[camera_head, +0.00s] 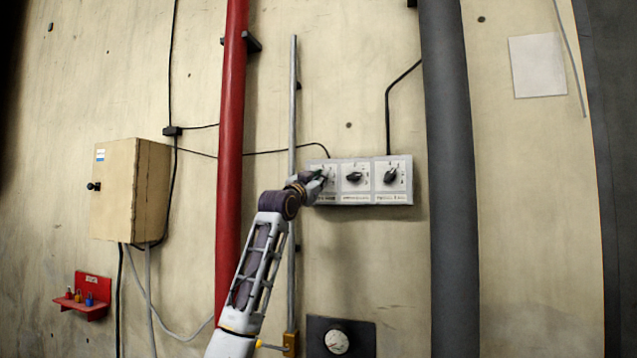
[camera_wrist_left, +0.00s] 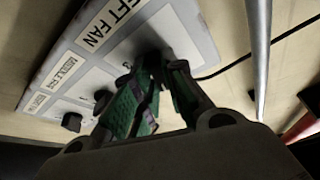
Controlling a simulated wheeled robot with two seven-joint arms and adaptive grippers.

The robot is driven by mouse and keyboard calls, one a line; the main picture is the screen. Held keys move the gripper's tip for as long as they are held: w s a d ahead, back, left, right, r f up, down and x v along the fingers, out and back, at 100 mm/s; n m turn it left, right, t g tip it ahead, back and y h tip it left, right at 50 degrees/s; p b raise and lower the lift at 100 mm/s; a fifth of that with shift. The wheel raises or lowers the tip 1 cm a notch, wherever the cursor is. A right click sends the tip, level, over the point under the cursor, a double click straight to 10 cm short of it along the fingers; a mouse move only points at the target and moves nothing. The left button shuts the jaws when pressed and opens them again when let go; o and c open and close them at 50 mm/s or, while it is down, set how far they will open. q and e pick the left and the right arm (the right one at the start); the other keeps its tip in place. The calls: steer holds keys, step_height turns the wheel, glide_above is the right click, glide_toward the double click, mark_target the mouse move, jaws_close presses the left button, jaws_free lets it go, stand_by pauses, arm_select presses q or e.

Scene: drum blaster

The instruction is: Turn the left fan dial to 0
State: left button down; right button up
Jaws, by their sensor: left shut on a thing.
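A pale panel (camera_head: 341,165) with three black dials in a row is fixed to the wall. The left fan dial is the leftmost one, mostly covered by my left gripper (camera_head: 322,178) in the head view. The panel (camera_wrist_left: 195,18) also shows in the left wrist view, with its "LEFT FAN" label. There, my left gripper (camera_wrist_left: 155,95) has its green-padded fingers closed around the dark left fan dial (camera_wrist_left: 153,58). The number that this dial points to cannot be read. The middle dial (camera_head: 354,176) and the right dial (camera_head: 390,175) are free. My right gripper is not in view.
A red pipe (camera_head: 232,150) and a thin grey conduit (camera_head: 293,110) run upright left of the panel. A thick dark pipe (camera_head: 448,180) stands close to its right. A beige box (camera_head: 130,190) and a red padlock holder (camera_head: 90,296) are at left. A gauge (camera_head: 337,341) sits below.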

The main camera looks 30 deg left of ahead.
arm_select(q)
steer(key=shift+w+d+f+n+y+b, duration=0.1)
steer(key=shift+n+y+b, duration=0.1)
steer(key=shift+n+y, duration=0.9)
steer(key=shift+d+f+n+y+b, duration=0.15)
steer(key=shift+n+y, duration=0.25)
steer(key=shift+n, duration=1.4)
steer(key=shift+a+r+n, duration=0.1)
steer(key=shift+n, duration=0.2)
steer(key=c, duration=1.5)
jaws_free()
steer(key=shift+s, duration=0.25)
steer(key=shift+v, duration=5.8)
